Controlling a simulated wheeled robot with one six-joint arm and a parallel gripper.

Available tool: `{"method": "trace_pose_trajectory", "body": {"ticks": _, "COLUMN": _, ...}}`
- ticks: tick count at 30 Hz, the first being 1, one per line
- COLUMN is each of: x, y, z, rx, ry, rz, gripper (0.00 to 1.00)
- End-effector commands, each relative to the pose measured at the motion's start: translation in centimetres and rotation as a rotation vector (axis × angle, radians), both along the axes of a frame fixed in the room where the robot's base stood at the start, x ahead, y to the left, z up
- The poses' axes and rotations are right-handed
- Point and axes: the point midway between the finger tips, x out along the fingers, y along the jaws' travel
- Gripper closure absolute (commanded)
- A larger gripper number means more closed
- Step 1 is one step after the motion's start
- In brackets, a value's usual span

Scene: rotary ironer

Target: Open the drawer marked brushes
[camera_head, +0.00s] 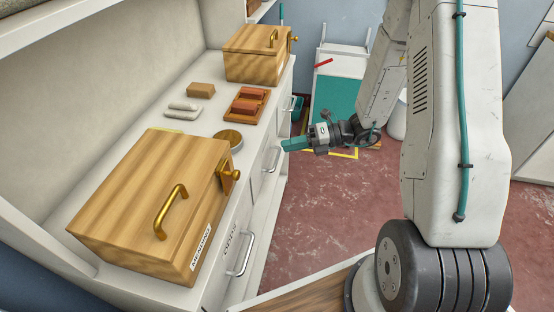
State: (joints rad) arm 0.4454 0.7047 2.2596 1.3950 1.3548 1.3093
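A white cabinet has a row of drawers along its front, with metal bar handles. The near drawer handle (241,255) has a label (231,242) beside it that I cannot read surely. The middle drawer handle (272,160) and the far drawer handle (290,103) are further back. I cannot read the word brushes on any drawer; all the drawers look closed. My gripper (290,144) has teal fingers pointing left at the cabinet front, close to the middle handle in the picture. Whether it touches the handle, and whether its fingers are apart, I cannot tell.
A large wooden box (150,190) with a brass handle and a label stands on the near countertop. Another wooden box (258,52) stands at the far end. Between them lie a tray (261,110) with reddish blocks and a round tin (229,137). Red floor (320,220) is open right of the cabinet.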

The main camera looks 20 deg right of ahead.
Motion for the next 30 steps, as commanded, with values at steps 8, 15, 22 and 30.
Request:
{"method": "trace_pose_trajectory", "body": {"ticks": 8, "x": 1.6, "y": -3.5, "z": -8.3, "rx": 0.198, "ry": 0.323, "rz": -0.321, "gripper": 0.74}}
{"method": "trace_pose_trajectory", "body": {"ticks": 15, "x": 2.5, "y": -2.9, "z": -9.9, "rx": 0.232, "ry": 0.374, "rz": -0.371, "gripper": 0.74}}
{"method": "trace_pose_trajectory", "body": {"ticks": 22, "x": 4.5, "y": 0.2, "z": -10.5, "rx": 0.23, "ry": 0.371, "rz": -0.367, "gripper": 0.74}}
{"method": "trace_pose_trajectory", "body": {"ticks": 30, "x": 5.9, "y": 2.2, "z": -11.0, "rx": 0.23, "ry": 0.371, "rz": -0.369, "gripper": 0.74}}
